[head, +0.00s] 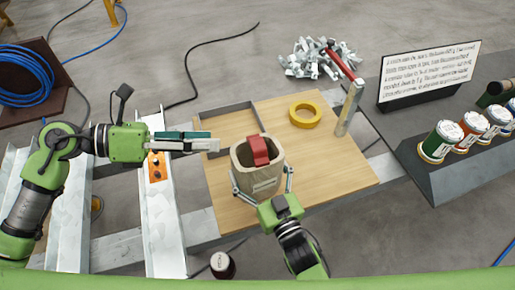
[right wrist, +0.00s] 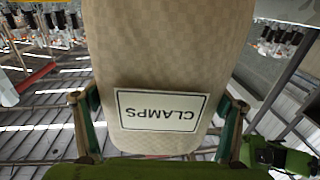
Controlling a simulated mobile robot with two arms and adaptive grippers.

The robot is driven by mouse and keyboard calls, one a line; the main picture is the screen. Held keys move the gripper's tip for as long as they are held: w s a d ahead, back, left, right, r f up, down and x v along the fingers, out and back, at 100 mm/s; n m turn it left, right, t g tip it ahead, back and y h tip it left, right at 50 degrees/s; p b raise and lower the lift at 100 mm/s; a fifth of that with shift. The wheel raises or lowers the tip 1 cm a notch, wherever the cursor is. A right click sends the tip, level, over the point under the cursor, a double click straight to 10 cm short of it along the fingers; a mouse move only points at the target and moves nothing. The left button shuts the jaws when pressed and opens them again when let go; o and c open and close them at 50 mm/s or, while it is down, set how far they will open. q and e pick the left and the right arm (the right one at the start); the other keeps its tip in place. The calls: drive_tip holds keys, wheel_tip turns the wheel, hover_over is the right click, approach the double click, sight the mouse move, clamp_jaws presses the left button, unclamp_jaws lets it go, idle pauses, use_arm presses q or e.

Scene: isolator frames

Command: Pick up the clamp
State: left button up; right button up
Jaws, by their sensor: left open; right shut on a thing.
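A beige container (head: 265,182) with a label stands over the front of the wooden board, with a red piece (head: 258,150) showing in its mouth. I cannot tell whether that piece is a clamp. My right gripper (head: 262,190) is shut around the container, one finger on each side. In the right wrist view the container (right wrist: 150,55) fills the middle, its label reading CLAMPS upside down. A red and silver bar-like tool (head: 346,108), possibly a clamp, is at the board's back right. My left gripper (head: 214,143) is open, left of the container and apart from it.
The wooden board (head: 335,165) carries a yellow tape ring (head: 305,114) and a grey frame (head: 225,121). Behind it lies a pile of metal pieces (head: 318,58). Several cans (head: 440,140) and a text sign (head: 430,72) stand at right. Metal channels (head: 160,220) lie at left.

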use_arm(q)
drive_tip(key=f+n+h, duration=0.1)
drive_tip(key=f+n, duration=0.1)
drive_tip(key=n, duration=0.6)
drive_tip(key=n+t+h, duration=0.2)
drive_tip(key=n, duration=1.9)
approach(254, 143)
drive_tip(key=x, duration=0.3)
drive_tip(key=f+x, duration=0.1)
drive_tip(key=x, duration=0.1)
drive_tip(key=shift+s+d, duration=0.2)
drive_tip(key=shift+d, duration=0.25)
drive_tip(key=d, duration=0.1)
drive_tip(key=w+d, duration=0.1)
drive_tip(key=d+r, duration=0.1)
drive_tip(key=d, duration=0.1)
drive_tip(key=shift+w, duration=0.4)
drive_tip(key=shift+w+d+f, duration=0.15)
drive_tip(key=shift+d, duration=0.3)
clamp_jaws()
